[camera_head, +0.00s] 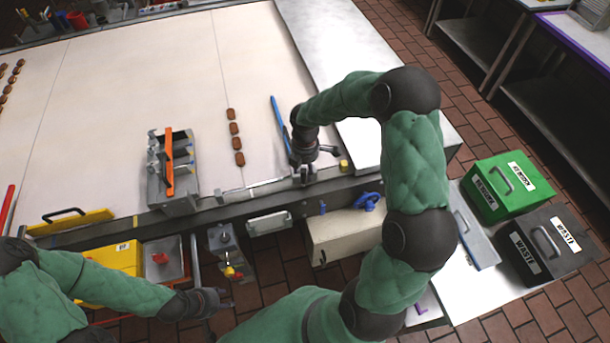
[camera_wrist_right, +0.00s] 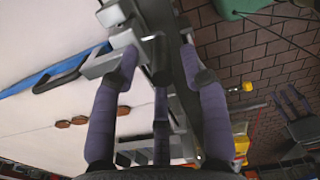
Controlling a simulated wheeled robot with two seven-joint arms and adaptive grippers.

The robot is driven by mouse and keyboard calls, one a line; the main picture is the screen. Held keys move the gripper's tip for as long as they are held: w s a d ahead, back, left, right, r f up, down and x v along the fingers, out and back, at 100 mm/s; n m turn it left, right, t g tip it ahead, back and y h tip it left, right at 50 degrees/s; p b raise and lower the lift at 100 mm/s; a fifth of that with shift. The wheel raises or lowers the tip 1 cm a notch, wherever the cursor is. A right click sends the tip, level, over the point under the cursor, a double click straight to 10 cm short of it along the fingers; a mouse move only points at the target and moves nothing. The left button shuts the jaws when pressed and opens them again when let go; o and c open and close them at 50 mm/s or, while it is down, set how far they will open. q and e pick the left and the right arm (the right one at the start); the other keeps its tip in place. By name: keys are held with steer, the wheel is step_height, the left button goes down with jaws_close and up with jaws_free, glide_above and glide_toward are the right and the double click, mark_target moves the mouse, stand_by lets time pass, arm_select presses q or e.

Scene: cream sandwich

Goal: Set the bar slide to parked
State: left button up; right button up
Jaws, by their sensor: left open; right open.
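A grey metal bar (camera_head: 255,190) runs along the table's front edge, with an upright metal bracket (camera_head: 304,174) at its right end. This looks like the bar slide; its setting is not readable. My right gripper (camera_head: 318,155) is open just above and behind that bracket. In the right wrist view, the fingers (camera_wrist_right: 160,85) are spread on both sides of grey metal parts (camera_wrist_right: 124,40) and a dark post (camera_wrist_right: 157,62). I cannot tell whether they touch. My left gripper (camera_head: 220,300) is open and low in front of the table, away from the bar.
An orange-topped metal fixture (camera_head: 180,170) stands left of the bar. A blue strip (camera_head: 279,120) lies behind my right gripper, with a row of brown pieces (camera_head: 235,138) to its left. A green box (camera_head: 507,187) and a dark waste box (camera_head: 540,245) stand at right.

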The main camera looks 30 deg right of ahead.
step_height(320, 180, up, 6)
steer(key=shift+r, duration=0.15)
stand_by(0.6)
